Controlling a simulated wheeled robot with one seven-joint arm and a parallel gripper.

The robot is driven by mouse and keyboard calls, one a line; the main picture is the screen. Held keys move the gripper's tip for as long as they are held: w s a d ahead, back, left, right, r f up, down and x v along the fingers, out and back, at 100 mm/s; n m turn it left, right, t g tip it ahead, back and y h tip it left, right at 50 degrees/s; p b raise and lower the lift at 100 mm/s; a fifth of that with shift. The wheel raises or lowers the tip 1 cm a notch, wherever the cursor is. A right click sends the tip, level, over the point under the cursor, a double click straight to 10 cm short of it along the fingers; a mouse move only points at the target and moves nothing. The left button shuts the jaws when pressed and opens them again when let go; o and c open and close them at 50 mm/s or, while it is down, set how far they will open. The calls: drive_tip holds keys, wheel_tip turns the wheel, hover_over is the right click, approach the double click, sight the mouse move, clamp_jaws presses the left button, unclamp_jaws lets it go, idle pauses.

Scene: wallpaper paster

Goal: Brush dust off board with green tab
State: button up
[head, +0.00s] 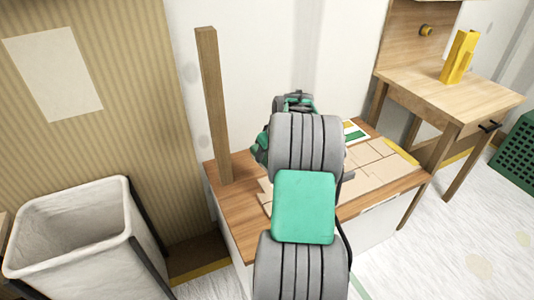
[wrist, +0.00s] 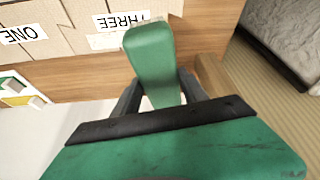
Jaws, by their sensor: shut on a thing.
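In the wrist view my gripper (wrist: 156,88) is shut on a green handle (wrist: 150,50), one finger on each side. I cannot tell which board bears a green tab. In the head view my arm hides the gripper and part of the boards.
The wooden table (head: 238,212) has an upright post (head: 212,105) at its left. A white bin (head: 75,255) stands at the left. A second table (head: 455,90) holds a yellow object (head: 458,57) at the right. A green crate (head: 518,150) stands at the right edge.

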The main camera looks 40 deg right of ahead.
drive_tip(key=shift+r, duration=0.1)
drive_tip(key=shift+r, duration=0.15)
wheel_tip(320, 180, down, 7)
drive_tip(key=b, duration=0.3)
drive_tip(key=shift+r, duration=0.15)
drive_tip(key=shift+r, duration=0.1)
